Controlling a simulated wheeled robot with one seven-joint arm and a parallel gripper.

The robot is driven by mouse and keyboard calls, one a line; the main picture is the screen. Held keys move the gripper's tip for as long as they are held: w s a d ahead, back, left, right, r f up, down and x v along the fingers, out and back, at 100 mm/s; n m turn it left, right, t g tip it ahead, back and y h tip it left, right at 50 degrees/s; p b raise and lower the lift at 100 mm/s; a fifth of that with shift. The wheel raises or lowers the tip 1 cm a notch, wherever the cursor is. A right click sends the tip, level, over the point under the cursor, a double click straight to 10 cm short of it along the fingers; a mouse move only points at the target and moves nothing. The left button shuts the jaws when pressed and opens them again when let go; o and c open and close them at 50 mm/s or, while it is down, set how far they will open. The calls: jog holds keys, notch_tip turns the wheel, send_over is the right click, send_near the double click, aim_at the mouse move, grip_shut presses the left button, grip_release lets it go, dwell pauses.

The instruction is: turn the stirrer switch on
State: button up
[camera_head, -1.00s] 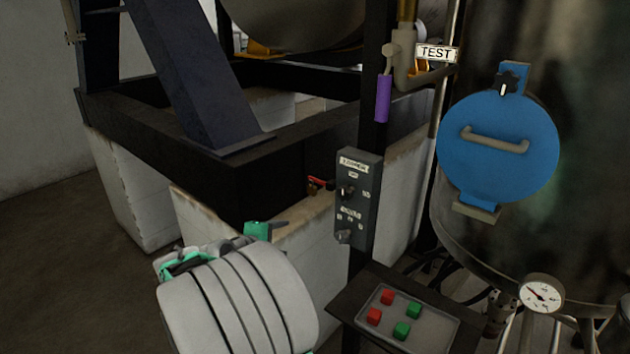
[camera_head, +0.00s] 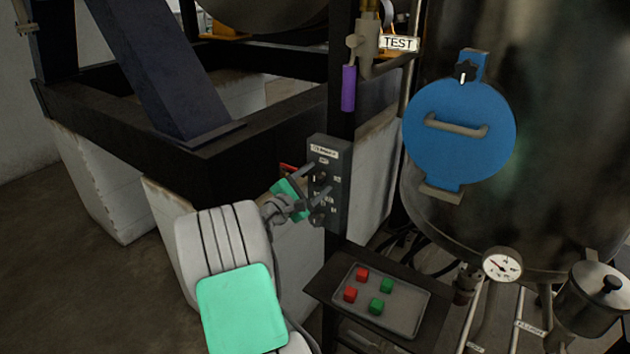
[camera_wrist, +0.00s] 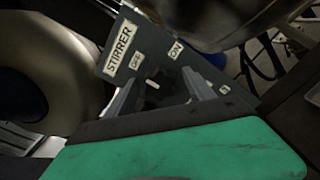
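The stirrer switch is a small dark rotary knob with a pale mark on a grey control box (camera_head: 338,190) fixed to a dark post. In the wrist view the switch (camera_wrist: 152,86) sits below the STIRRER, OFF and ON labels; which label its mark points to is hard to tell. My gripper (camera_head: 313,187) is in front of the box, on its left side, with its fingers apart. In the wrist view my gripper (camera_wrist: 163,92) has one finger on each side of the knob, with no clear contact visible. A second knob (camera_head: 317,219) sits lower on the box.
Below the box, a dark shelf holds a tray (camera_head: 405,317) with red and green blocks. A red-handled valve (camera_head: 288,169) is just behind my gripper. A purple-handled valve (camera_head: 348,88) hangs above. A tank with a blue hatch (camera_head: 460,150) stands right.

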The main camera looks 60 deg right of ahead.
grip_shut()
dwell(0.5)
jog(key=shift+m+b, duration=0.4)
jog(key=shift+b, duration=0.15)
jog(key=m+b, duration=0.3)
jog(key=b, duration=0.1)
jog(key=shift+f+m, duration=0.25)
jog(key=shift+m, duration=0.15)
jog(key=m+b, duration=0.4)
jog(key=b, duration=0.1)
jog(key=shift+m, duration=0.3)
jog(key=m+b, duration=0.5)
jog(key=b, duration=0.2)
jog(key=m+b, duration=0.3)
jog(key=b, duration=0.1)
jog(key=shift+r+m, duration=0.25)
jog(key=shift+m, duration=0.15)
